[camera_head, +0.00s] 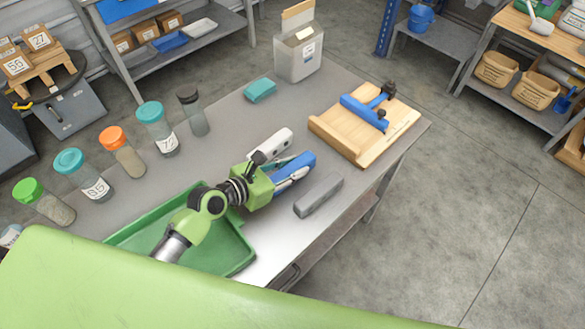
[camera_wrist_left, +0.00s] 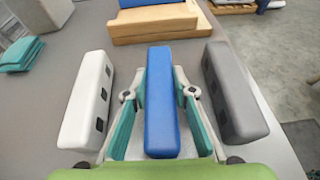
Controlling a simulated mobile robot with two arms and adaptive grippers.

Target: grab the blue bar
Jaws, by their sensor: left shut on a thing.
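The blue bar (camera_head: 299,163) lies on the grey table between a white bar and a grey bar. In the left wrist view the blue bar (camera_wrist_left: 161,105) is in the middle, pointing away from me. My left gripper (camera_head: 285,172) is over it, with its fingers on both sides. In the left wrist view the fingers of my left gripper (camera_wrist_left: 160,97) flank the bar and are shut on it. My right gripper is not in view. I cannot tell whether the bar is clear of the table.
A white bar (camera_wrist_left: 88,100) and a grey bar (camera_wrist_left: 233,92) stand close on either side. A green tray (camera_head: 236,262) is under my arm. A wooden fixture (camera_head: 345,140) with a blue clamp (camera_head: 364,112) is behind. Several lidded jars line the left edge.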

